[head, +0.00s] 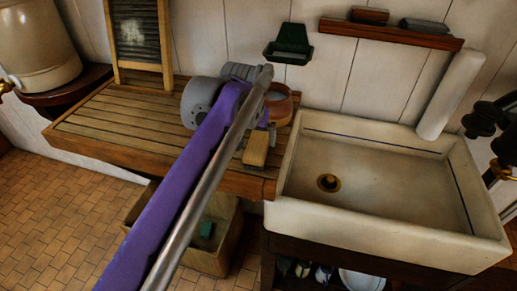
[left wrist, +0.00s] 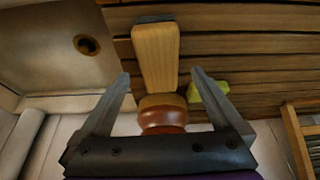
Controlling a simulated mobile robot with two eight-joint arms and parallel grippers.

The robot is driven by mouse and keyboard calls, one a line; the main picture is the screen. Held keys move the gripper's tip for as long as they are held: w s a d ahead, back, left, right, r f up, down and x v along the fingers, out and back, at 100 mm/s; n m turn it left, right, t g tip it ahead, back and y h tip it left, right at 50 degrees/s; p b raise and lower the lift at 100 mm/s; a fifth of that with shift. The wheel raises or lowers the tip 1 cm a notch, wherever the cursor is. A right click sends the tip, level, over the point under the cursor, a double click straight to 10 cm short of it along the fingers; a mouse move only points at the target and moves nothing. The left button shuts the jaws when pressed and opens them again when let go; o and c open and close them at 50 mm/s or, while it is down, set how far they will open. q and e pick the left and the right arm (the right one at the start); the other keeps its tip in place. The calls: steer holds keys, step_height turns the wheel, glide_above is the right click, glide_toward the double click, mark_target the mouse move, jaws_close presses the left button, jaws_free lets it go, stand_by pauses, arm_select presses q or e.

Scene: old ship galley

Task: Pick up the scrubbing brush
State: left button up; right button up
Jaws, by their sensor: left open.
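The scrubbing brush shows as a pale wooden block (head: 256,149) on the slatted drainboard, close to the sink's left edge. In the left wrist view the brush (left wrist: 155,52) lies lengthwise ahead, with a dark strip at its far end. My left gripper (head: 261,134) is above it, partly hidden by my own purple arm. In the left wrist view the open fingers (left wrist: 160,77) stand apart to either side of the brush's near end, with nothing held. Whether they are down at the brush's height is hard to tell. My right gripper is out of view.
A round reddish-brown vessel (head: 281,108) stands right behind the brush and also shows in the left wrist view (left wrist: 162,117). A yellow-green lump (left wrist: 207,91) lies beside the right finger. The white sink (head: 375,185) is to the right; a washboard (head: 139,38) leans behind.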

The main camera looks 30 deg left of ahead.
mark_target(257, 144)
arm_select(q)
steer(key=x, duration=0.5)
steer(key=shift+w+f, duration=0.25)
steer(key=shift+w, duration=0.05)
steer(key=shift+f, duration=0.25)
steer(key=shift+c, duration=0.3)
steer(key=c, duration=1.4)
